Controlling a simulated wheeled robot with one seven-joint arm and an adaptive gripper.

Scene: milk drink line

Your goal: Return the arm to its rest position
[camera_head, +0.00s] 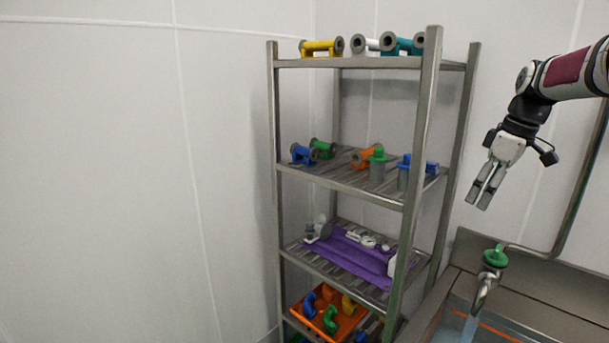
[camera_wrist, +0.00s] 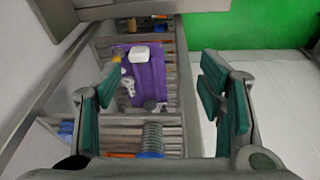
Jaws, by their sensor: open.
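My gripper (camera_head: 483,188) hangs in the air at the right in the head view, to the right of the shelf rack and above the sink. It points down and slightly left. In the wrist view my gripper (camera_wrist: 160,95) shows two fingers spread wide apart with nothing between them. My arm (camera_head: 565,75) reaches in from the right edge, bent down at the wrist.
A metal rack (camera_head: 428,110) stands left of my gripper. Its shelves hold coloured fittings, a purple mat (camera_head: 350,258) with white parts, and an orange crate (camera_head: 345,325). A sink (camera_head: 540,295) with a green-topped tap (camera_head: 495,257) lies below. The left side is bare wall.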

